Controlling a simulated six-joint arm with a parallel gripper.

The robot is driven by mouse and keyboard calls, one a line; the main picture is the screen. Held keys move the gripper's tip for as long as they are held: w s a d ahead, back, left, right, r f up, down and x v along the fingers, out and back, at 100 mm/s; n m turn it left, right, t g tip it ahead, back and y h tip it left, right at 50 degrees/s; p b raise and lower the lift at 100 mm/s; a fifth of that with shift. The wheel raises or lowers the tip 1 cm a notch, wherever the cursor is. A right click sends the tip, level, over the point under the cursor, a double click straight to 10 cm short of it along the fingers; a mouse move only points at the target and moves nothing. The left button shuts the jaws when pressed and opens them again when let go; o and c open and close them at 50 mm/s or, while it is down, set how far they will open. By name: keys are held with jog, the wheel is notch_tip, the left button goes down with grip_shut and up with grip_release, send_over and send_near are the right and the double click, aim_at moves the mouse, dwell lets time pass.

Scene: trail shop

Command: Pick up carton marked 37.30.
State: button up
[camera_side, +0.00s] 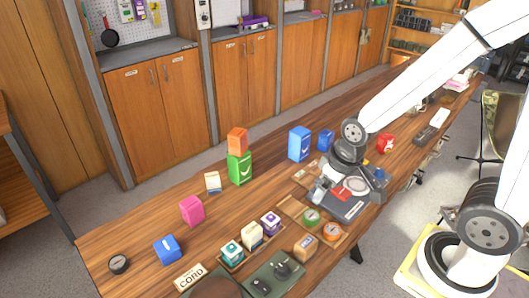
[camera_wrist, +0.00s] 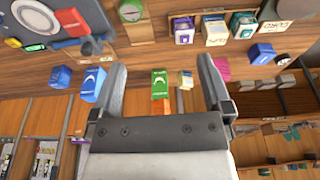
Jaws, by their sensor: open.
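No marking reading 37.30 is legible on any carton in either view. In the side view, an orange carton (camera_side: 237,140) sits on a green carton (camera_side: 239,168), with a small cream carton (camera_side: 212,182) to their left. A pink carton (camera_side: 192,210) and a blue carton (camera_side: 168,249) stand nearer the front left. Two more blue cartons, one larger (camera_side: 299,144) and one smaller (camera_side: 325,140), stand behind my gripper (camera_side: 318,189). In the wrist view my gripper (camera_wrist: 162,74) is open and empty; the green carton (camera_wrist: 160,82) appears between its fingers, beyond them.
A tray (camera_side: 238,266) holds teal, cream and purple cartons at the front. A wooden tray (camera_side: 296,208) holds round items beside a dark scale-like device (camera_side: 349,205) under my arm. A red carton (camera_side: 385,143) stands behind the arm. Bare table lies between the pink carton and trays.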

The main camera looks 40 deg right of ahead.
aim_at(195, 204)
dwell(0.5)
jog(key=w+f+n+t+h, duration=0.2)
jog(key=w+f+n+h, duration=0.15)
jog(key=w+n, duration=0.6)
jog(key=w+f+n+t+h, duration=0.2)
jog(key=w+f+n+h, duration=0.15)
jog(key=w+n, duration=0.6)
jog(key=w+a+f+n+t+y, duration=0.2)
jog(key=a+n, duration=0.3)
jog(key=w+a+f+n+t+y, duration=0.2)
jog(key=a+n+y, duration=0.1)
jog(key=a+n, duration=0.3)
jog(key=w+a+f+n+t+y, duration=0.2)
jog(key=a+n+t, duration=0.1)
jog(key=a+n, duration=0.3)
jog(key=shift+w+a+f, duration=0.1)
jog(key=shift+a+f, duration=0.05)
jog(key=shift+f, duration=0.15)
jog(key=shift+x, duration=1.3)
